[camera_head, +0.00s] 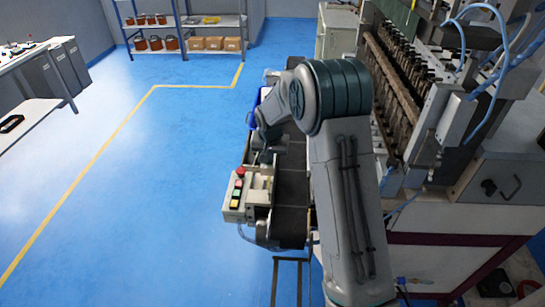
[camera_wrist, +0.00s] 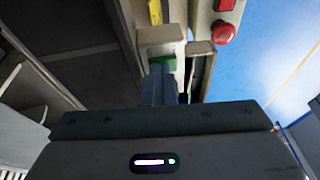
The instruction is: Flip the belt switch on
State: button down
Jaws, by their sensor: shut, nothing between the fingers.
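A small control box (camera_head: 234,212) is fixed to the near left side of the conveyor belt (camera_head: 292,195). It carries a red mushroom button (camera_head: 240,171) and coloured buttons; the red button also shows at the upper right in the wrist view (camera_wrist: 223,33). My gripper (camera_wrist: 160,70) is shut and empty. Its fingertips are just in front of a green part (camera_wrist: 163,61) on a beige fitting, below a yellow strip (camera_wrist: 155,12). I cannot tell whether they touch it, or which part is the belt switch. In the head view my arm partly hides the gripper and belt.
The coil winding machine (camera_head: 430,100) stands close on the right, with blue hoses. A blue bin (camera_head: 252,112) shows behind the control box. Open blue floor lies to the left, with a workbench (camera_head: 30,110) farther left and a shelf of boxes (camera_head: 185,35) at the back.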

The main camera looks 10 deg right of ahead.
jog(key=shift+s+a+f, duration=0.1)
jog(key=shift+a+f, duration=0.2)
jog(key=shift+a, duration=0.4)
jog(key=r+p, duration=0.2)
jog(key=r, duration=0.3)
jog(key=shift+d+r, duration=0.1)
jog(key=shift+d, duration=0.1)
jog(key=d+b+v, duration=0.1)
jog(key=b+v, duration=0.1)
jog(key=v, duration=0.7)
jog(key=shift+d+b, duration=0.35)
jog(key=shift+s+r, duration=0.15)
